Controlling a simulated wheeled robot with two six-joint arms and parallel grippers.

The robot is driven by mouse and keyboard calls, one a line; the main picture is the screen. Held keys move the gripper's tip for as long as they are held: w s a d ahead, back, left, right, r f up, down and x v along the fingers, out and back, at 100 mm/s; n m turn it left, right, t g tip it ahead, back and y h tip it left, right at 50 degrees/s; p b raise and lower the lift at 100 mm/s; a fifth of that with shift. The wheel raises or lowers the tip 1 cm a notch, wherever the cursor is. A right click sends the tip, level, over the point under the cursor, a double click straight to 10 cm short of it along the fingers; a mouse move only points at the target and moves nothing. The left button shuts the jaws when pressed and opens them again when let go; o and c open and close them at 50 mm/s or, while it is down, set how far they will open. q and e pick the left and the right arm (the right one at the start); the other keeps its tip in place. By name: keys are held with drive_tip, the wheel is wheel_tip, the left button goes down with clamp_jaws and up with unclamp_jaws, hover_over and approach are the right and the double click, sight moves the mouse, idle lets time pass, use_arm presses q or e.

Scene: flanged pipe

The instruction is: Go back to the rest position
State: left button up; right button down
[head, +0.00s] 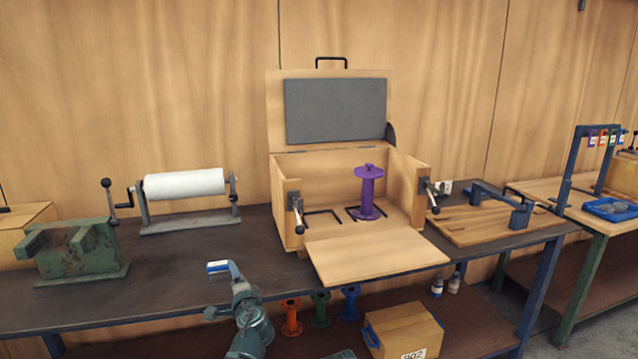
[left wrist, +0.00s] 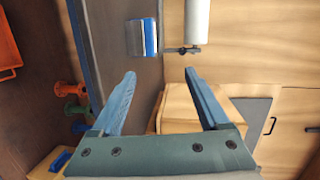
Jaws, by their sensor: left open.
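A purple flanged pipe (head: 368,190) stands upright inside the open wooden box (head: 292,215), clear of the gripper. A small blue and pale block (head: 217,267) lies on the bench just beyond the left fingertips; it also shows in the left wrist view (left wrist: 142,37). My right gripper is not in view.
The box's front flap (head: 375,258) lies lowered towards the bench edge. A white roll on a stand (head: 184,184) and a green metal block (head: 80,250) stand at left. Orange, green and blue flanged pipes (head: 291,317) and a carton (head: 403,330) are below the bench.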

use_arm(q)
drive_tip(key=s+d+f+n+g+h, duration=0.2)
drive_tip(key=s+d+f+n+g, duration=0.3)
drive_tip(key=s+f, duration=0.55)
drive_tip(key=s+d+f+n+g+h, duration=0.25)
drive_tip(key=s+d+f+g, duration=0.45)
drive_tip(key=s, duration=0.6)
drive_tip(key=s+d+f+n+g+h, duration=0.1)
drive_tip(key=s+d+g+h, duration=0.15)
drive_tip(key=s+d, duration=0.4)
wheel_tip(320, 180, up, 13)
drive_tip(key=a+y+p, duration=0.1)
drive_tip(key=a+p, duration=0.1)
drive_tip(key=p, duration=1.1)
drive_tip(key=shift+s, duration=0.3)
drive_tip(key=shift+f+g, duration=0.1)
drive_tip(key=shift+g, duration=0.15)
